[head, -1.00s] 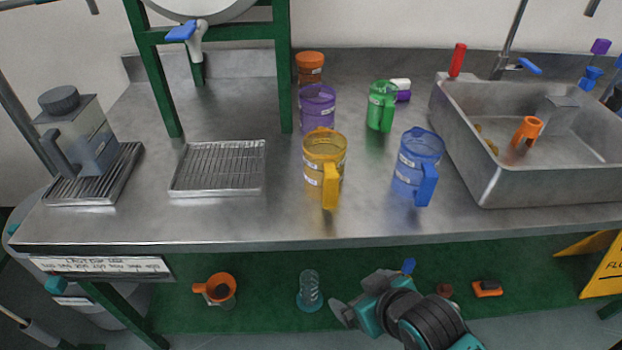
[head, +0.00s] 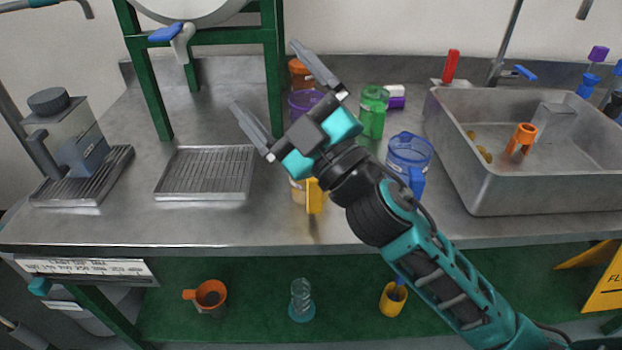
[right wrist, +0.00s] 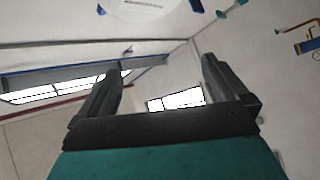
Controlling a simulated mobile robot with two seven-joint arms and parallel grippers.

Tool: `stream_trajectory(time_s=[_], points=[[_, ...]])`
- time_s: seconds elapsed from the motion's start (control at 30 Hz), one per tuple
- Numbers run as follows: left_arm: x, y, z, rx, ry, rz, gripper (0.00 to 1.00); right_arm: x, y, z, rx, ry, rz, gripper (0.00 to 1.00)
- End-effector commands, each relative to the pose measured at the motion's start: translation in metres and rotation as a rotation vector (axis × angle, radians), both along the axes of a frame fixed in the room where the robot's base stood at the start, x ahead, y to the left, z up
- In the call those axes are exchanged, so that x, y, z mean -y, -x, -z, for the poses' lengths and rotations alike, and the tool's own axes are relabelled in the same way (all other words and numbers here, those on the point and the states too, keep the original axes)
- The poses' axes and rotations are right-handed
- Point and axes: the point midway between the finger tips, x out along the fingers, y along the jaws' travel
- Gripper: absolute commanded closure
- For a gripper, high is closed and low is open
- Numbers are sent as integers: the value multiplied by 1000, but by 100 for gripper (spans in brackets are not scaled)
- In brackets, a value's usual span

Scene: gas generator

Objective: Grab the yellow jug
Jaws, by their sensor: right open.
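The yellow jug (head: 315,197) stands on the steel counter in the head view. My right arm covers most of it; only its handle and a strip of its lower side show. My right gripper (head: 273,90) is open and empty, raised above the counter, with its fingers pointing up and left. In the right wrist view the open fingers (right wrist: 160,85) have only walls and bright windows between and beyond them. My left gripper is not in view.
A blue jug (head: 408,158) stands right of the yellow jug, and a green jug (head: 373,112) behind. A purple jug (head: 303,103) is partly hidden. A wire drip tray (head: 205,173), green frame post (head: 273,60) and steel sink (head: 480,190) flank them.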

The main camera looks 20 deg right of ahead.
Motion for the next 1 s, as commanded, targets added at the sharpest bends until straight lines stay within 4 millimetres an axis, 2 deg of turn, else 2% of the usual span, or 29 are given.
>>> stream_trajectory(time_s=[0.03, 0.07, 0.17, 0.23, 0.3, 0.4, 0.47, 0.53, 0.63, 0.8, 0.9, 1.0], points=[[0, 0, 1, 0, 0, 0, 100, -22, 8, -20, 128, 91, -81, 0], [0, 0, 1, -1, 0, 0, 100, -35, 14, -28, 200, 150, -131, 0], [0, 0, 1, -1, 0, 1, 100, -75, 38, -38, 406, 371, -302, 0], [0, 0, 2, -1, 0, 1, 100, -98, 51, -30, 519, 553, -416, 0], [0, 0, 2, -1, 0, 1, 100, -112, 60, -13, 604, 754, -522, 0], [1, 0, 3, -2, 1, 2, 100, -115, 59, 20, 663, 1070, -650, 0], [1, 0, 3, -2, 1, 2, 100, -106, 50, 42, 660, 1272, -711, 0], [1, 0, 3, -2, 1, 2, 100, -84, 35, 64, 619, 1513, -759, 0], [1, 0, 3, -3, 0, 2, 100, -40, 7, 82, 493, 1831, -787, 0], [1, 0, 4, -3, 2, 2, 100, 39, -28, 80, 207, 2210, -744, 0], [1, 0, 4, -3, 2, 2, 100, 70, -37, 73, 73, 2326, -712, 0], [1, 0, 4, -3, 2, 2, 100, 86, -41, 70, -3, 2379, -692, 0]])
